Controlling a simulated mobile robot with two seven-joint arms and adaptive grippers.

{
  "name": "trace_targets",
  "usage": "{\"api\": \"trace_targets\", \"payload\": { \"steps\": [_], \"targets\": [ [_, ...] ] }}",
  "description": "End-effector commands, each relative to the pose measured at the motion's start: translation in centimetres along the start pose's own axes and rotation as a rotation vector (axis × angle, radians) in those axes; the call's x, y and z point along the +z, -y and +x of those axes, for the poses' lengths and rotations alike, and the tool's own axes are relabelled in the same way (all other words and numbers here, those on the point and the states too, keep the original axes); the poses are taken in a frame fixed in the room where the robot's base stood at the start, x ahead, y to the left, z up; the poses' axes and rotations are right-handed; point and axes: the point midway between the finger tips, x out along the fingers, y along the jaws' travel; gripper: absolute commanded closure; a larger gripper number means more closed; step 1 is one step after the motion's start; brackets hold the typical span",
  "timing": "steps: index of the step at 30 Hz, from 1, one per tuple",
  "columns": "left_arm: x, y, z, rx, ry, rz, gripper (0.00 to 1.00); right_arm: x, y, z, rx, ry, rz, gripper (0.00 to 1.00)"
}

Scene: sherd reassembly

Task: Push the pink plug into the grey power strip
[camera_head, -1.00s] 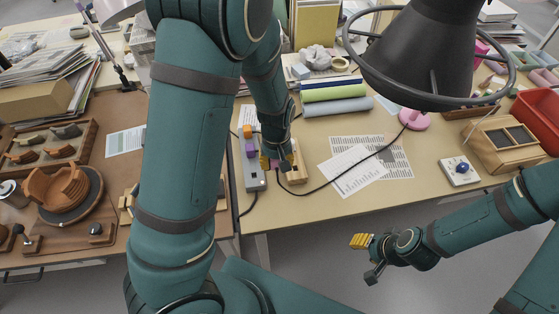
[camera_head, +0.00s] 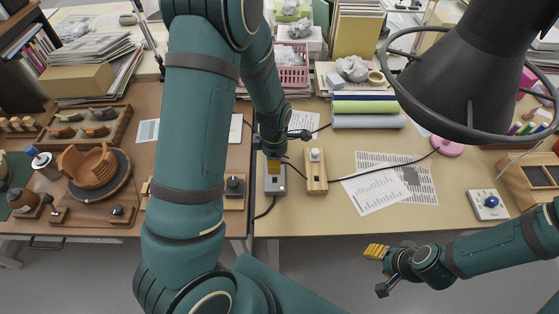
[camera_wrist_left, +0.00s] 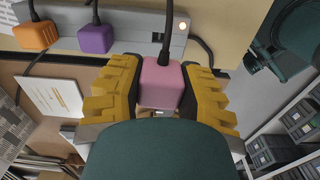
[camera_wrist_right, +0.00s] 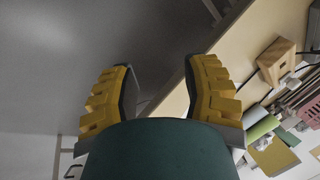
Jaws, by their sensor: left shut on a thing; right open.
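The pink plug (camera_wrist_left: 160,84) is between the yellow fingers of my left gripper (camera_wrist_left: 162,92) in the left wrist view, its black cable rising from it. The grey power strip (camera_wrist_left: 132,24) lies just beyond it. An orange plug (camera_wrist_left: 36,34) and a purple plug (camera_wrist_left: 96,38) sit on the strip, and a small light glows at its right end. In the head view my left gripper (camera_head: 273,164) is over the strip (camera_head: 275,186) and hides much of it and the pink plug. I cannot tell whether the pink plug touches the strip. My right gripper (camera_head: 380,270) is open and empty, in front of the table.
A wooden block (camera_head: 316,184) with a pale knob stands right of the strip. Printed sheets (camera_head: 375,192), a black cable and a pink disc (camera_head: 446,146) lie farther right. Rolls (camera_head: 366,107) lie behind. A dark lamp shade (camera_head: 460,70) hangs at upper right.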

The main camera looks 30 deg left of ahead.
Motion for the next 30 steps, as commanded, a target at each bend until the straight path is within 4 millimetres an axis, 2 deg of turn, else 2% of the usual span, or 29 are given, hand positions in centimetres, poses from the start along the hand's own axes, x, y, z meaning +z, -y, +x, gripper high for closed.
{"api": "trace_targets", "payload": {
  "steps": [11,30],
  "targets": [
    [-0.2,-0.1,1.1,0.000,0.001,-0.049,0.99,0.3,-0.3,0.8,-0.001,0.006,-0.002,0.53],
    [-0.2,-0.1,6.3,0.000,0.000,-0.048,0.99,1.9,-1.7,4.5,-0.004,0.038,-0.012,0.53]
  ]
}}
